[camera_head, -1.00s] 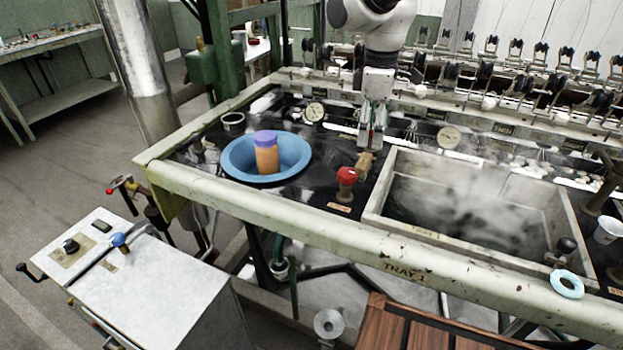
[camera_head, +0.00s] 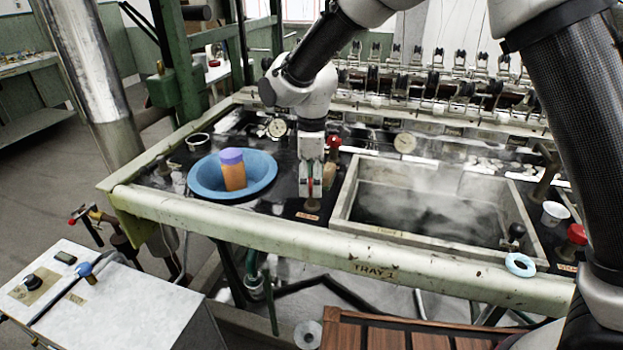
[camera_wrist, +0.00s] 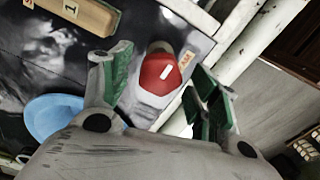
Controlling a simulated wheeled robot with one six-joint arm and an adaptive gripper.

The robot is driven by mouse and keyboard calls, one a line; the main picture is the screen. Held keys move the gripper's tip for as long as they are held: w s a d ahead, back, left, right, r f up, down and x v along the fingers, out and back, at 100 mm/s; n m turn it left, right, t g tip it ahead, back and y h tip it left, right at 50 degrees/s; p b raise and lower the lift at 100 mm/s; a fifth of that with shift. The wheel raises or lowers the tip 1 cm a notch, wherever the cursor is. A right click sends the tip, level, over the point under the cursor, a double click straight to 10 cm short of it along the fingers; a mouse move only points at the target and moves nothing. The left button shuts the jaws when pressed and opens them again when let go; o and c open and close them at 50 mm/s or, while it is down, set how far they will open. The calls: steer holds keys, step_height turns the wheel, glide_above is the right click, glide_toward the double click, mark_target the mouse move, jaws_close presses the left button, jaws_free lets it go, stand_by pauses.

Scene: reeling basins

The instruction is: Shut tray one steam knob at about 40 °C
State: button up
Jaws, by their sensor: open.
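The red steam knob (camera_wrist: 156,76) has a short white mark on its top. In the wrist view it sits between the two green-padded fingers of my gripper (camera_wrist: 160,62), which are spread open around it, with a visible gap at least on the right. In the head view my open gripper (camera_head: 311,186) points down over the knob's place at the front left of tray one (camera_head: 352,215) and hides most of the knob. A small label plate (camera_head: 307,216) lies in front of it. A dial gauge (camera_head: 405,143) stands behind the steaming tray; its reading is too small to tell.
A blue basin (camera_head: 205,190) holding an orange jar with a purple lid (camera_head: 231,157) is close left of my gripper. A wooden block marked 1 (camera_wrist: 80,12) lies behind the knob. Another red-topped part (camera_head: 334,142) stands behind my gripper. A blue ring (camera_head: 520,265) rests on the front rail.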

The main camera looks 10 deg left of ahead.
steer(key=c, duration=1)
steer(key=shift+m, duration=0.3)
steer(key=m, duration=0.3)
steer(key=shift+m, duration=2.6)
steer(key=o, duration=1)
